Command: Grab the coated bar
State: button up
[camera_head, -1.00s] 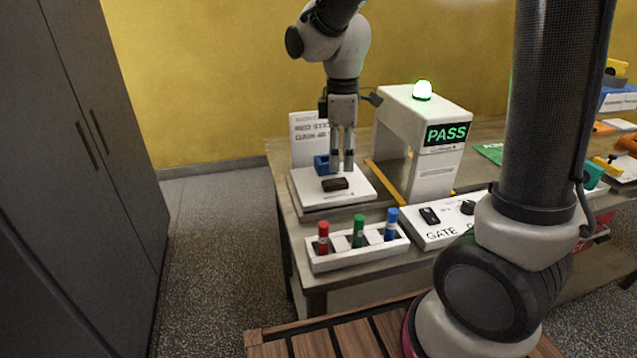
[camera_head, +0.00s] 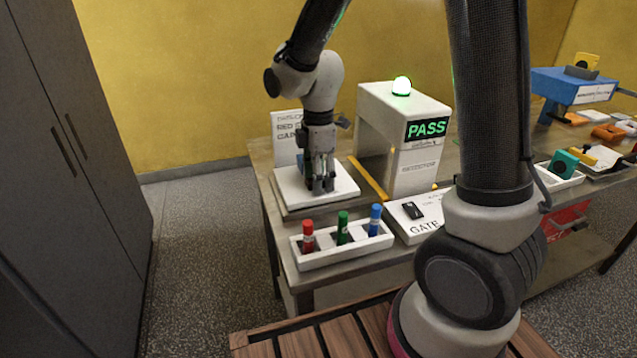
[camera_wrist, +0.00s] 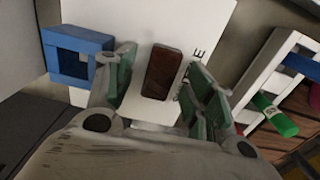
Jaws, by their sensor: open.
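The coated bar (camera_wrist: 162,72) is a small dark brown block lying flat on a white plate (camera_wrist: 140,108) in the wrist view. My gripper (camera_wrist: 160,85) is open, with its green-padded fingers on either side of the bar. A gap shows on both sides, wider on the left. In the head view my gripper (camera_head: 321,188) is down over the white plate (camera_head: 345,190), and its fingers hide the bar there.
A blue square holder (camera_wrist: 75,55) stands left of the fingers in the wrist view. A white rack (camera_head: 340,252) with red, green and blue markers is in front. The white PASS gate (camera_head: 405,130), lit green, stands right. A yellow strip (camera_head: 368,178) lies between.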

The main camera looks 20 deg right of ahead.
jog(key=c, duration=0.9)
jog(key=shift+o, duration=0.2)
jog(key=shift+r, duration=0.1)
